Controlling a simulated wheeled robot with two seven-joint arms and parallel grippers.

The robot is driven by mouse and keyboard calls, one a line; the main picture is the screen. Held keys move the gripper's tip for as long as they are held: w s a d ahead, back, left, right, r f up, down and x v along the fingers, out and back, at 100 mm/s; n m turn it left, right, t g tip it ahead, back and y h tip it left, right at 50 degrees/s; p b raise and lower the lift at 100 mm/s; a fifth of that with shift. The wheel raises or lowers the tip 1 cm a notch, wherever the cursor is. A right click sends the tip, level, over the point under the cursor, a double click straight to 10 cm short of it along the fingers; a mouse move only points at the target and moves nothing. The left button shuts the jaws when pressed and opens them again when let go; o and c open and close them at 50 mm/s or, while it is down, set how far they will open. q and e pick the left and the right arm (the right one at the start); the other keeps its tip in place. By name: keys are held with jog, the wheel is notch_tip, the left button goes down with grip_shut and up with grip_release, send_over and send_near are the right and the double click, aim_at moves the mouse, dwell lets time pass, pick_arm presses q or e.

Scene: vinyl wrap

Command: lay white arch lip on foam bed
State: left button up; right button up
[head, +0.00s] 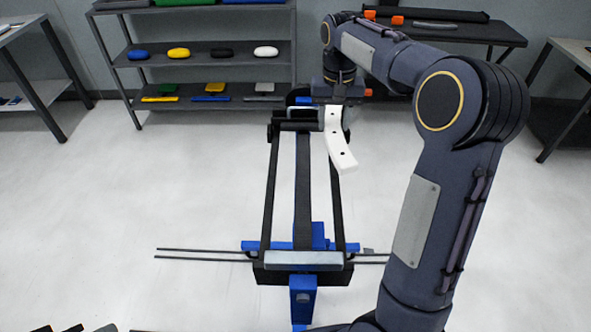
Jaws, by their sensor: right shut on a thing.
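The white arch lip (338,143) is a curved white strip with small dark holes. It hangs down from my right gripper (336,103), which is shut on its upper end at the far end of a long black and blue stand (302,190). The strip overlaps the stand's right rail in the picture; whether it touches cannot be told. A pale grey pad (303,260) lies across the near end of the stand. I cannot tell which part is the foam bed. My left gripper is not in view.
A shelf rack (215,47) with coloured blocks and tools stands at the back left. A dark table (455,33) with orange-ended items stands at the back right. Thin dark rods (200,254) stick out sideways from the stand. The floor on both sides is clear.

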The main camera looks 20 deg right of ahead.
jog(key=a+f, duration=0.2)
jog(key=a, duration=0.1)
jog(key=s+a+f, duration=0.1)
jog(key=a+f, duration=0.2)
jog(key=a, duration=0.1)
jog(key=a+f, duration=0.3)
jog(key=shift+s+a, duration=0.15)
jog(key=shift+s, duration=0.05)
jog(key=shift+a+f, duration=0.2)
jog(key=shift+f, duration=1.55)
jog(key=shift+f, duration=0.2)
jog(key=o, duration=1.1)
jog(key=shift+r, duration=0.1)
notch_tip(320, 180, up, 12)
jog(key=shift+p, duration=0.35)
